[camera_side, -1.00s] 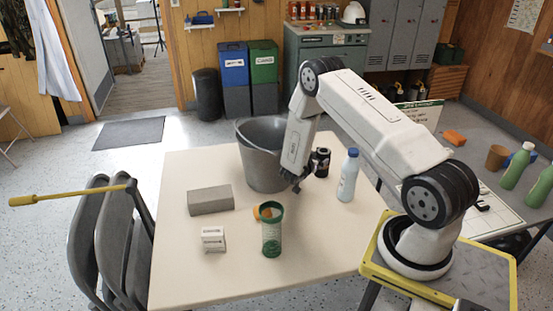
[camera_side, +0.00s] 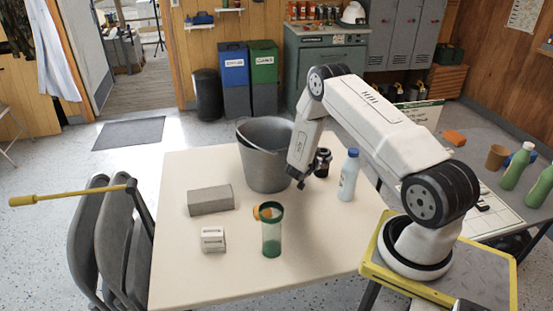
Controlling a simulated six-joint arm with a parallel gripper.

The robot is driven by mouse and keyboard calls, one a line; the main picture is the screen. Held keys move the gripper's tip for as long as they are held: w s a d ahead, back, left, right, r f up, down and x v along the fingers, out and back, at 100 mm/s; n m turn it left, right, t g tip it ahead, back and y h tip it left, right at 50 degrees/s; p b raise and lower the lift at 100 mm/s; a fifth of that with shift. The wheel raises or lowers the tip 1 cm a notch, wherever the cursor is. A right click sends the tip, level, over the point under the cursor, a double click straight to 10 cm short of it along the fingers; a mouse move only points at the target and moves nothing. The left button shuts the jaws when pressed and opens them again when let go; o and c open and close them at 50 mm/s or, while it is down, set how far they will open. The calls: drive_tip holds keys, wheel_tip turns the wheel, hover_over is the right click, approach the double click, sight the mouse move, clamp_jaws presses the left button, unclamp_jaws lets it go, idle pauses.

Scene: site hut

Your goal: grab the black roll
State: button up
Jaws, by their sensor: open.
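A small dark, roughly cylindrical object (camera_side: 322,162) stands on the white table, just right of the grey bucket. It is the only black item on the table, but I cannot clearly tell that it is a roll. My arm's lower link stands close to its left side. My gripper (camera_side: 301,185) points down just in front and to the left of it, between it and the bucket. The gripper is small in this view. It is open, with nothing seen between the fingers.
The grey bucket (camera_side: 266,168) stands left of my gripper, and a white bottle with a blue cap (camera_side: 348,177) stands to the right. The table's front right is clear.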

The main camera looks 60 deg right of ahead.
sight(323, 151)
drive_tip(key=shift+x, duration=1.95)
drive_tip(key=c, duration=1.1)
drive_tip(key=shift+r, duration=0.15)
drive_tip(key=shift+r, duration=4.8)
